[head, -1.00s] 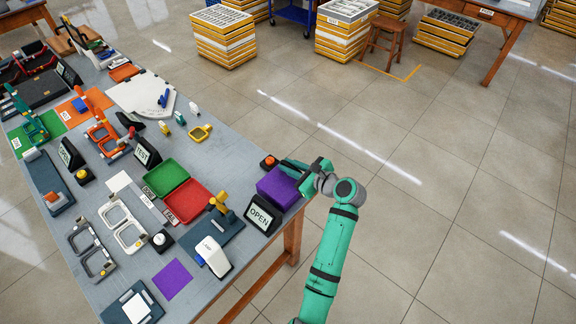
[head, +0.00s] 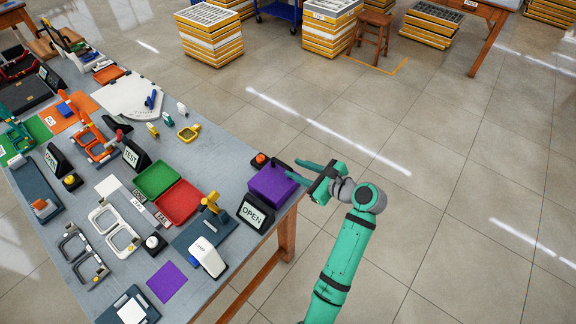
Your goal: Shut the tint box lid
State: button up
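The purple box (head: 271,187), which I take to be the tint box, sits at the right edge of the table behind a black sign reading OPEN (head: 255,214). From this view I cannot tell how its lid stands. My gripper (head: 293,170) is at the box's right side, near its upper right corner. One green finger and one darker finger show, spread apart with nothing seen between them. The darker fingertip overlaps the box's right edge in the picture; I cannot tell whether it touches.
An orange button (head: 260,158) stands just behind the box. Red (head: 178,203) and green (head: 157,179) trays, a white lamp device (head: 208,257) and a yellow-handled fixture (head: 212,202) stand to the left. Open floor (head: 450,230) lies right of the table.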

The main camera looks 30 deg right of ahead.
jog(key=shift+v, duration=1.1)
jog(key=shift+w+a, duration=0.1)
